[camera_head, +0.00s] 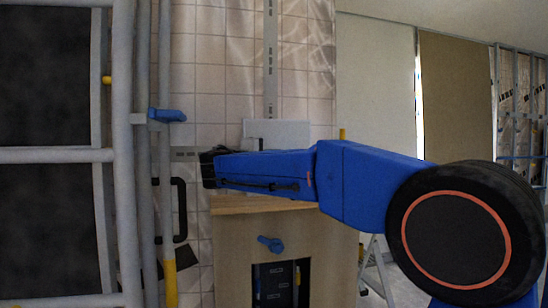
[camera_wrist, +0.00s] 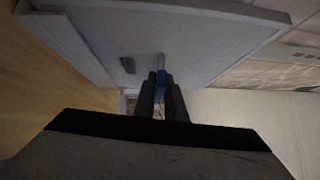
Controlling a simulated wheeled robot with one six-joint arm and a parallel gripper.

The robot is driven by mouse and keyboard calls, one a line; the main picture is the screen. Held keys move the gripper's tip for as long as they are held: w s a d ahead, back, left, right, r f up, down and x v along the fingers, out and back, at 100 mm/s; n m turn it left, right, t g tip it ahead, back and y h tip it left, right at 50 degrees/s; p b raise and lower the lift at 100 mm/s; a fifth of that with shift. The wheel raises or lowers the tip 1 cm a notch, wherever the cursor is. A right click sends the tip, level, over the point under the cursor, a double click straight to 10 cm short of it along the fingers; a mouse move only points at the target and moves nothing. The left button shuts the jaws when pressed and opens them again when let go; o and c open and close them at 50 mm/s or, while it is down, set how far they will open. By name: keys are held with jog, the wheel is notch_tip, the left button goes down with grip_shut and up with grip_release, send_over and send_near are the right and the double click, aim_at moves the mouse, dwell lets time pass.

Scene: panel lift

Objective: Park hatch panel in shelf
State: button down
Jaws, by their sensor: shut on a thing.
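A light grey panel, which looks like the hatch panel (camera_wrist: 215,40), fills the upper part of the wrist view. A blue handle (camera_wrist: 162,77) stands out from its face, with a small dark block (camera_wrist: 128,65) beside it. My gripper (camera_wrist: 161,90) is shut on this handle, one dark finger on each side. In the head view a light grey panel (camera_head: 290,132) stands upright just above the wooden cabinet top, its lower part hidden by my blue arm. My fingertips cannot be made out there. Which part is the shelf is unclear.
The wooden cabinet (camera_head: 233,265) has a blue handle (camera_head: 270,243) and a dark opening (camera_head: 281,285) with equipment inside. Grey pipes (camera_head: 123,150) with a blue valve lever (camera_head: 167,115) stand at left. A stepladder (camera_head: 376,270) stands right of the cabinet.

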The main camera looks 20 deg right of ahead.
jog(key=c, duration=1.7)
grip_release()
jog(key=shift+c, duration=0.2)
jog(key=shift+a+f, duration=0.1)
jog(key=v, duration=1.7)
jog(key=s+d+f+m+g+y, duration=0.3)
jog(key=s+d+f+m+g, duration=0.1)
jog(key=s+d+f+m, duration=0.55)
jog(key=s+d+f+m+g+y, duration=0.3)
jog(key=s+d+f+m, duration=0.3)
jog(key=d+f+m, duration=0.55)
jog(key=s+a+f+m+g+y, duration=0.1)
jog(key=s+f+m+y, duration=0.6)
jog(key=s+f+m, duration=1.1)
notch_tip(320, 180, down, 3)
jog(key=a+m, duration=0.1)
jog(key=m, duration=0.3)
jog(key=shift+s+m+y, duration=0.4)
